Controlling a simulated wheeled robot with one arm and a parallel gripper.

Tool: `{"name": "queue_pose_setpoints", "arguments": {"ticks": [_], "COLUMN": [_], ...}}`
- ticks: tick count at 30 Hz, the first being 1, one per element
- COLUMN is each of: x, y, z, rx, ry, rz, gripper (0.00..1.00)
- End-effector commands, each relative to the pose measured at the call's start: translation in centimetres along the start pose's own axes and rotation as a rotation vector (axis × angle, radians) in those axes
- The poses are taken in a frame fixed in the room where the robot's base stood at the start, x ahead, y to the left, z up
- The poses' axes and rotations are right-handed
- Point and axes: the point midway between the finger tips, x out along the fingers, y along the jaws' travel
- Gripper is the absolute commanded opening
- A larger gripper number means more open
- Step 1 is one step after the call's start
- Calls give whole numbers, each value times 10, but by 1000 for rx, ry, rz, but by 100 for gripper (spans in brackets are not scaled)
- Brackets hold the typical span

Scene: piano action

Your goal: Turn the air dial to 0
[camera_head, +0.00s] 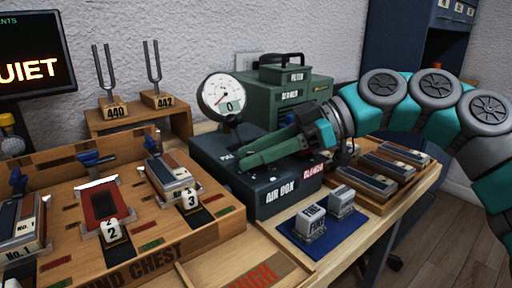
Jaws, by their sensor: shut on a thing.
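The dark air box (240,193) stands on the bench in the middle, with "AIR BOX" lettered on its front and a red label on its right end. A round white gauge (221,95) stands up at its back left, with a red needle and a small window that seems to read 0. My gripper (247,157) reaches in from the right, low over the box top, its green fingers pointing left. The fingers are shut on the air dial, which they hide, so its setting cannot be read.
A wooden wind chest (209,228) with numbered blocks fills the left. Tuning forks (155,68) stand behind it. A green case (311,90) is behind my gripper. Small weights (310,222) sit on a blue mat (318,250) in front. A wooden tray (424,173) lies right.

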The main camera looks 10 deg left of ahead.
Motion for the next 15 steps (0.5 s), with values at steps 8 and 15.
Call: {"name": "queue_pose_setpoints", "arguments": {"ticks": [8,15], "x": [1,1], "y": [0,0], "z": [0,1], "rx": [-36,-67], "ry": [-2,-2], "rz": [-98,-171], "gripper": [0,0]}}
